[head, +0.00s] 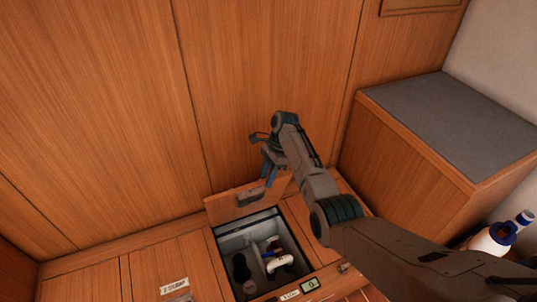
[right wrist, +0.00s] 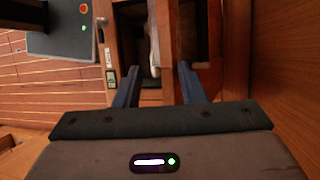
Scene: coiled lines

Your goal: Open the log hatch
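The hatch lid (head: 226,206) is a wooden panel, raised from the floor and tilted back towards the wooden wall. Below it the hatch opening shows a grey-walled well (head: 235,240) with a white pipe (head: 280,262) and dark fittings inside. My right gripper (head: 262,180) is beside the raised lid, above the back of the opening. In the right wrist view its two blue fingers (right wrist: 158,70) stand apart, with the lid (right wrist: 165,45) seen beyond and between them. I cannot tell whether a finger touches the lid. My left gripper is out of view.
A floor panel labelled SUMP (head: 174,285) lies shut at left. A small display (head: 311,284) and a label (head: 289,295) sit at the opening's front edge. A wooden box with a grey top (head: 450,115) stands at right, with a white and blue bottle (head: 490,240) near it.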

